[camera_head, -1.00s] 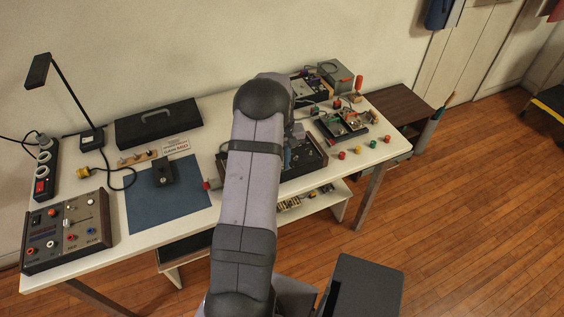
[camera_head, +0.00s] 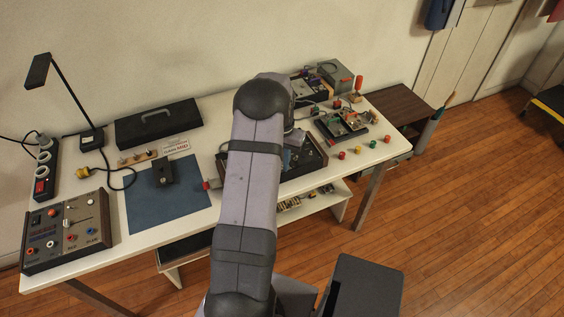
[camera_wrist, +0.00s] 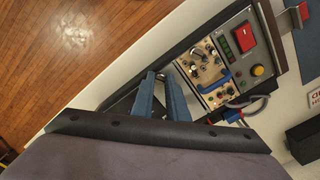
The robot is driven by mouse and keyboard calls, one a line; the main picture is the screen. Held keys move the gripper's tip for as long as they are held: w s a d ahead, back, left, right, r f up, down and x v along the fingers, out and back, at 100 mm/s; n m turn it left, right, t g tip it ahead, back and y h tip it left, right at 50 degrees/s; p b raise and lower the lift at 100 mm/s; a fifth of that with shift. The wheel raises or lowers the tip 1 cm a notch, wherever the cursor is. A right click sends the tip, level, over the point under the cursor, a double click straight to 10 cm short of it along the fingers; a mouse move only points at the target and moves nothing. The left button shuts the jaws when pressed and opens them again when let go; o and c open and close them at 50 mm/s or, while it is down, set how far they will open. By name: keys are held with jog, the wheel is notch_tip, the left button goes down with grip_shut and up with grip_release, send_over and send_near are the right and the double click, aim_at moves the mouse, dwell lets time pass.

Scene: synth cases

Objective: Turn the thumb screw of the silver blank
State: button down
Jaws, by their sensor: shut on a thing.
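The synth case (camera_head: 318,163) is a dark open box on the bench, partly hidden behind my arm in the head view. In the wrist view, its beige module (camera_wrist: 205,66) has knobs and a blue handle, beside a grey module (camera_wrist: 243,50) with a red switch. My gripper (camera_wrist: 158,77) has two blue-grey fingers close together at the case's end beside the beige module. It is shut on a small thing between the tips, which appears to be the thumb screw. The silver blank and the screw are too small and covered to make out clearly.
Cables loop beside the modules in the wrist view. A blue mat (camera_head: 195,207) with a small black block (camera_head: 164,174) lies left of the case. A black toolbox (camera_head: 158,124) stands behind.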

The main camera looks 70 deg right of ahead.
dwell(0.3)
jog(key=c, duration=1.7)
grip_release()
jog(key=shift+r, duration=0.1)
jog(key=shift+r+b, duration=0.85)
jog(key=shift+r, duration=2.75)
